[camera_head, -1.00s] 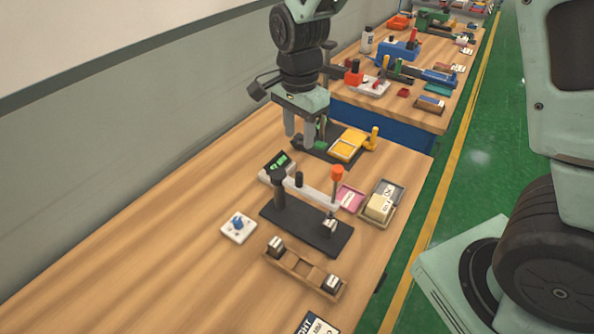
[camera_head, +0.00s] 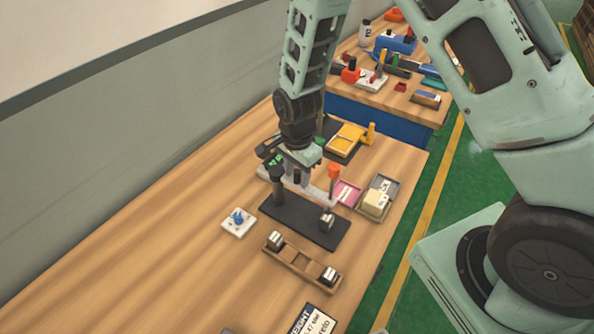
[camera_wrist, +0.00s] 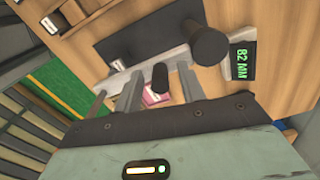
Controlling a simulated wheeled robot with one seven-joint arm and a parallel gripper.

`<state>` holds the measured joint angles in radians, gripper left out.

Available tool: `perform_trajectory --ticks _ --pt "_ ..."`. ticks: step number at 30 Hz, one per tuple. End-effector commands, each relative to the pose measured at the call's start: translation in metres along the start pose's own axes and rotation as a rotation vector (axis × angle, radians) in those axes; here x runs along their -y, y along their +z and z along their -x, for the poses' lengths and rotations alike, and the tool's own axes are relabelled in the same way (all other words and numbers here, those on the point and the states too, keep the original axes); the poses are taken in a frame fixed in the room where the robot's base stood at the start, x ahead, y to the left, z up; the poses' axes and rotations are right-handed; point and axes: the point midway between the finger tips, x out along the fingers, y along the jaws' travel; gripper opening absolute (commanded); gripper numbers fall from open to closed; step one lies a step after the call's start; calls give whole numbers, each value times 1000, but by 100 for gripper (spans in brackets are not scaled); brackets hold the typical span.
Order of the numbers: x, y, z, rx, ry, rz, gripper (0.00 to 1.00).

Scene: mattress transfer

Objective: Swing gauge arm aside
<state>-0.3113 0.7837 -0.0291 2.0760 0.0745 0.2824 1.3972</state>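The gauge has a black base plate (camera_head: 290,218), a dark post (camera_head: 278,190) at its left end and a pale grey arm (camera_head: 318,193) reaching right. An orange-topped pin (camera_head: 334,172) stands near the arm's right end. A black peg (camera_wrist: 160,77) rises from the arm. My gripper (camera_wrist: 159,88) is open above the arm, one finger on each side of the peg, with gaps visible on both sides. The post's round black top (camera_wrist: 208,45) and a display (camera_wrist: 241,60) reading 82 MM show in the wrist view.
A wooden rack (camera_head: 300,268) with two blocks lies in front, and a white blue-knobbed box (camera_head: 238,222) to the left. A pink tray (camera_head: 346,193) and a grey tray (camera_head: 386,186) lie right. A yellow fixture (camera_head: 346,140) stands behind. The left tabletop is clear.

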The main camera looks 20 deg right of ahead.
Motion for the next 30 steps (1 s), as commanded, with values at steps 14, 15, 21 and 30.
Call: perform_trajectory --ticks 14,15,21,30 --pt "0 0 0 0 0 3 0" --pt "0 0 0 0 0 6 0" --pt "1 -4 0 0 0 59 0" --pt "6 -17 0 0 -1 269 0"
